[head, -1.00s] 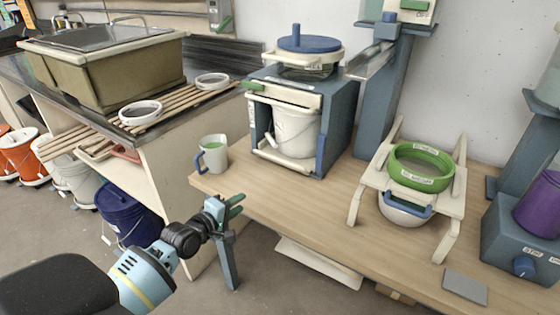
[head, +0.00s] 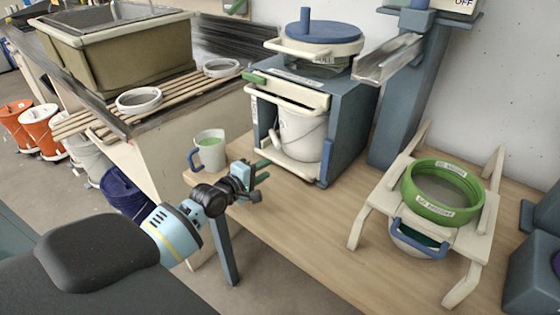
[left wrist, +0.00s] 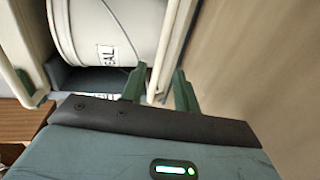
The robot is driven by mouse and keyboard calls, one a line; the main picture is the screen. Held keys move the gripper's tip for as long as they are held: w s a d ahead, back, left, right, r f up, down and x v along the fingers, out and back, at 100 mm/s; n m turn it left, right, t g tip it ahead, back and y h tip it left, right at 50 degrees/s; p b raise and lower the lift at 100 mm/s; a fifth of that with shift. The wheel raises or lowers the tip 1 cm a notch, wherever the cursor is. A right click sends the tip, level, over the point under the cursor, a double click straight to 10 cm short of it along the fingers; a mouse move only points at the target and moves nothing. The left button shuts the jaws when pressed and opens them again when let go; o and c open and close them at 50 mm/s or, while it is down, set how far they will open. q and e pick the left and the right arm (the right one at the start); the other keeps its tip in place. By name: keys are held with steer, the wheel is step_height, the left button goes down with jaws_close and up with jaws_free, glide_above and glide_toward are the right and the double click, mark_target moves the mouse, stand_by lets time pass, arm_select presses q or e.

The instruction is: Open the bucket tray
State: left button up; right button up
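The bucket tray (head: 288,167) is a cream shelf at the bottom of a blue-grey cabinet (head: 348,120), with a white bucket (head: 301,134) standing on it. It appears pushed in, and a blue upright handle (head: 327,160) shows at its right front. The bucket (left wrist: 110,30) fills the upper left there. My right gripper is out of view.
A mug (head: 210,150) stands at the table's left corner, close to my left wrist. A cream stand (head: 362,222) with a green sieve (head: 443,190) is at the right. The wooden table (head: 300,225) is clear between cabinet and stand.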

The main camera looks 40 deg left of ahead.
mark_target(279, 162)
arm_select(q)
steer(key=shift+b+x, duration=0.65)
steer(key=shift+x, duration=3.1)
steer(key=shift+c, duration=0.3)
jaws_close()
